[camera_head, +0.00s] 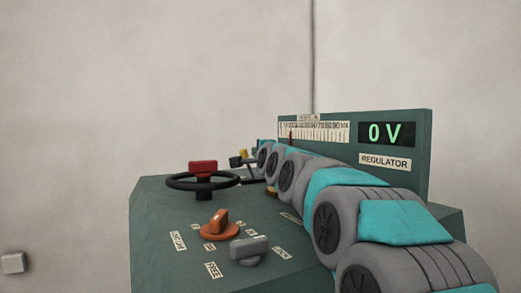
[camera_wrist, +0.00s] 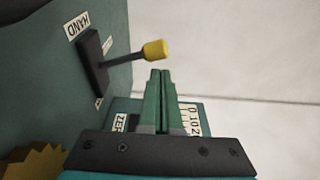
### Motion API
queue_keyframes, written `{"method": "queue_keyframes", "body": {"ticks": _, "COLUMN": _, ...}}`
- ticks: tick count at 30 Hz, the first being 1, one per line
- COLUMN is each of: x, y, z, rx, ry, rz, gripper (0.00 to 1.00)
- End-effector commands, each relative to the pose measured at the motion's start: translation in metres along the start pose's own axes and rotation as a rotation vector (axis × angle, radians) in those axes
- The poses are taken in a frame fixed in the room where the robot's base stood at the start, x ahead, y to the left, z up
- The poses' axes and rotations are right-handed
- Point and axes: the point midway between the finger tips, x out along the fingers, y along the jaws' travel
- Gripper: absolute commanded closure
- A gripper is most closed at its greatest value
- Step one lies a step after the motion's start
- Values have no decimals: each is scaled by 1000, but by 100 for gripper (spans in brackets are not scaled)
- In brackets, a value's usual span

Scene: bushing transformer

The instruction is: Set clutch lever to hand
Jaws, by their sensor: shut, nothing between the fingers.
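The clutch lever has a yellow knob (camera_wrist: 155,50) on a thin dark rod, which rises from a dark slotted plate (camera_wrist: 92,62) in the wrist view. A HAND label (camera_wrist: 78,24) sits by the plate's upper end. My gripper (camera_wrist: 160,73) is shut and empty, its green fingertips just below the knob in the picture with a small gap. Whether they are level with it in depth I cannot tell. In the head view the yellow knob (camera_head: 243,153) shows small at the far end of the console, beside my arm's end; the gripper there is mostly hidden.
The green console (camera_head: 160,230) carries a black handwheel with a red block (camera_head: 203,167), an orange knob (camera_head: 217,226) and a grey knob (camera_head: 250,249). The regulator panel (camera_head: 385,158) reads 0 V behind my arm. A pale wall stands behind.

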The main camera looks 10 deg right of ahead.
Motion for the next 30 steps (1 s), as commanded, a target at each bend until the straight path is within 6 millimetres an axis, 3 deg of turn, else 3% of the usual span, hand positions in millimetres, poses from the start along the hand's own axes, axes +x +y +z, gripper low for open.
{"method": "queue_keyframes", "body": {"ticks": 10, "x": -2, "y": 1, "z": 10, "rx": 1, "ry": 0, "rz": -1, "gripper": 100}}
{"method": "queue_keyframes", "body": {"ticks": 30, "x": -5, "y": 3, "z": 12, "rx": 0, "ry": -1, "rz": -1, "gripper": 100}}
